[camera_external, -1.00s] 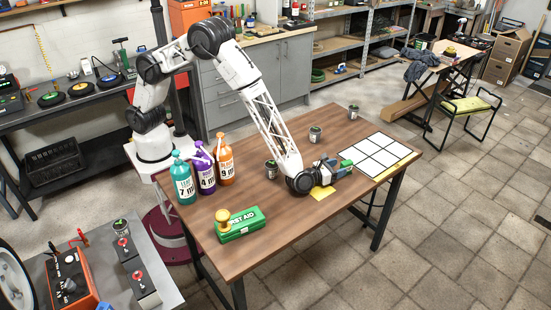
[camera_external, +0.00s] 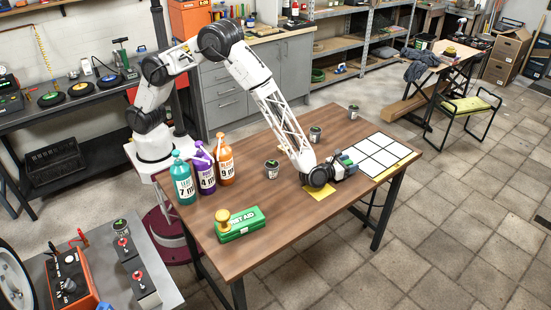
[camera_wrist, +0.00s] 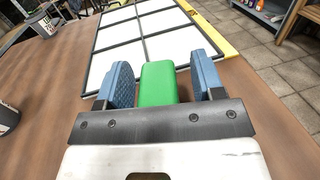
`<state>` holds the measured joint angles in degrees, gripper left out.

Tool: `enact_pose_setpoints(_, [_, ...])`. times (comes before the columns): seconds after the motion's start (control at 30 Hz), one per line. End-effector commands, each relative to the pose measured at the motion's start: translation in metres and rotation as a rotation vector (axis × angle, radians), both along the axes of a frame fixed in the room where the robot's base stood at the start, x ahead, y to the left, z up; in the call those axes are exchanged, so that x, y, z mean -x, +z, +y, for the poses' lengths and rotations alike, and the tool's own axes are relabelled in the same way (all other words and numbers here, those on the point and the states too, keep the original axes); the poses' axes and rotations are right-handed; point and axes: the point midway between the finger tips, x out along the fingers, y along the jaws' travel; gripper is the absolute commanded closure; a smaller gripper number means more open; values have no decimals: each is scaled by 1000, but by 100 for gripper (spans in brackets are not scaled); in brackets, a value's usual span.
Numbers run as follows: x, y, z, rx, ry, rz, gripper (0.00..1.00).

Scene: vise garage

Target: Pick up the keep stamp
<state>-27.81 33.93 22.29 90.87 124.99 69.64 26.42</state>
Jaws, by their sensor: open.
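A green block (camera_wrist: 159,83), which may be the keep stamp, stands between the two blue finger pads of my gripper (camera_wrist: 164,76) in the wrist view. The fingers are open, with a narrow gap on each side of the block. Its lower part is hidden. In the external view, my gripper (camera_external: 345,164) is low over the table, beside the near left corner of the white grid board (camera_external: 377,151). A yellow knob-shaped object (camera_external: 223,217) stands at the green first aid box (camera_external: 240,224), away from my gripper; no label on it can be read.
Teal (camera_external: 183,183), purple (camera_external: 204,174) and orange (camera_external: 225,165) bottles stand at the table's left. Small cans (camera_external: 271,168) stand behind my gripper and farther back (camera_external: 315,134). A yellow sheet (camera_external: 320,191) lies under my wrist. The table's front middle (camera_external: 300,225) is clear.

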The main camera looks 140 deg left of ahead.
Motion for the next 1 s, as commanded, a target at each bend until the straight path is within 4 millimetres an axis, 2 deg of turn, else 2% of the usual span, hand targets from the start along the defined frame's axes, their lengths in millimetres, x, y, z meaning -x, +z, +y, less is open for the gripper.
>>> enact_pose_setpoints(0.47, [0, 0, 0, 0, 0, 0, 38])
enact_pose_setpoints(0.8, [0, 0, 0, 0, 0, 0, 90])
enact_pose_setpoints(1.0, [0, 0, 0, 0, 0, 0, 92])
